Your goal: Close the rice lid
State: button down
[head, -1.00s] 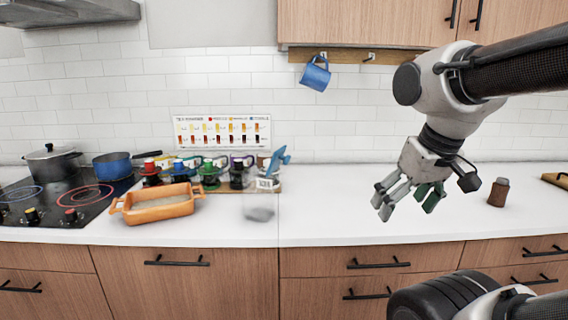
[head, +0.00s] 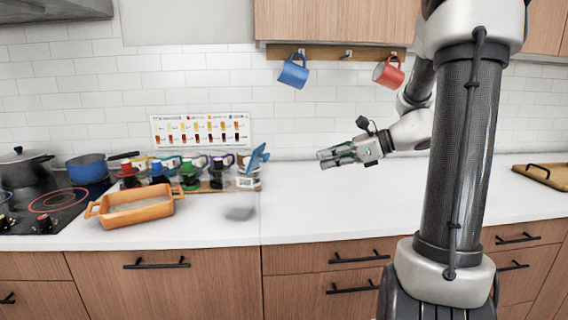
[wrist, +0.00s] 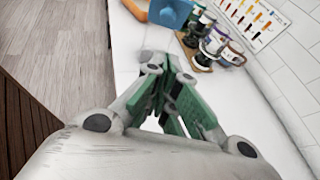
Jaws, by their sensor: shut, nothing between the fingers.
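The rice container is a clear box with a white label (head: 246,183) and greyish contents, likely rice (head: 240,213), low in it. It stands on the white counter left of my gripper. Its blue lid (head: 257,158) is raised and tilted up at the back. In the wrist view the blue lid (wrist: 170,12) is at the top edge, beyond my fingertips; the clear box is hard to make out there. My gripper (head: 322,159) is shut and empty, pointing left above the counter, apart from the lid. Its green-padded fingers (wrist: 166,62) come together in the wrist view.
Left of the container are several bottles with coloured tops (head: 188,175) and an orange baking dish (head: 135,208). A blue mug (head: 293,73) and a red mug (head: 388,75) hang from the wall rack. The counter (head: 330,215) below my gripper is clear.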

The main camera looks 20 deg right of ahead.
jog(key=a+r+x, duration=0.1)
jog(key=r+x, duration=0.1)
jog(key=x, duration=1)
jog(key=shift+w+a, duration=0.3)
jog(key=shift+w, duration=0.15)
jog(key=shift+r, duration=0.25)
jog(key=shift+w+a+r+g+h, duration=0.1)
jog(key=shift+r+g+h, duration=0.2)
